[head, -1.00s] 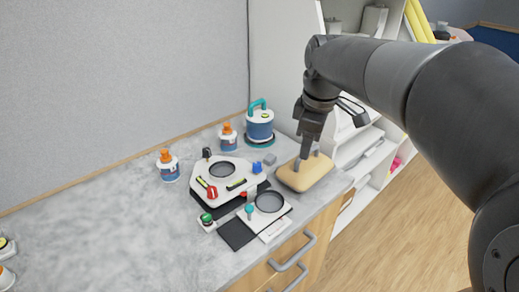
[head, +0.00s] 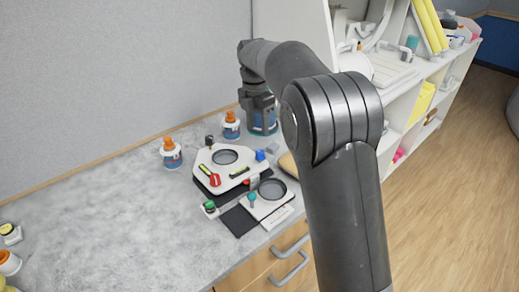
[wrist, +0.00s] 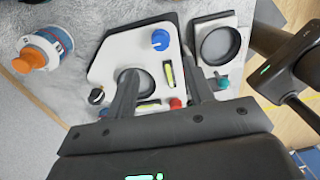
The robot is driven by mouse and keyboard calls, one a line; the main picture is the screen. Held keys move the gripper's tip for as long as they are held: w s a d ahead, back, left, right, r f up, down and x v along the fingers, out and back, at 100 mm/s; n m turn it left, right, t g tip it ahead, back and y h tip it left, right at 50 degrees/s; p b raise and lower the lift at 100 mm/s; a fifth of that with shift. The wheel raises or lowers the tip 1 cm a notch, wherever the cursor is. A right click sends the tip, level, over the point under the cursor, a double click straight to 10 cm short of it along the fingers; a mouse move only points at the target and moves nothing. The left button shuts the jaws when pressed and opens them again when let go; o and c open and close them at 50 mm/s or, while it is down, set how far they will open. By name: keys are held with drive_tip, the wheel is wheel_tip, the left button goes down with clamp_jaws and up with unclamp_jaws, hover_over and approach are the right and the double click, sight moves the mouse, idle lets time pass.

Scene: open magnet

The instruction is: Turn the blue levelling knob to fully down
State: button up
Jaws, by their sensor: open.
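The blue levelling knob (head: 260,155) sits on the back right corner of a white three-cornered plate (head: 228,186). In the wrist view the blue knob (wrist: 160,39) shows whole, near the upper middle, with a small raised grip across its top. The plate also carries a round dark window, yellow-green level vials, a black knob (head: 209,141) and a red knob (head: 214,181). My gripper (head: 258,118) points down behind the plate, in front of the blue and white canister. In the wrist view my gripper (wrist: 158,60) is open and empty, its fingers apart from the knob.
Orange-capped bottles (head: 171,155) (head: 231,126) stand behind and left of the plate. A blue canister (head: 264,124) stands behind it. A smaller plate with a round window (head: 272,187) lies in front. The counter's left side is mostly clear.

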sight(260, 151)
drive_tip(key=f, duration=0.9)
drive_tip(key=shift+s+d+f, duration=0.25)
drive_tip(key=shift+d, duration=0.05)
drive_tip(key=c, duration=1)
drive_tip(key=shift+m, duration=0.4)
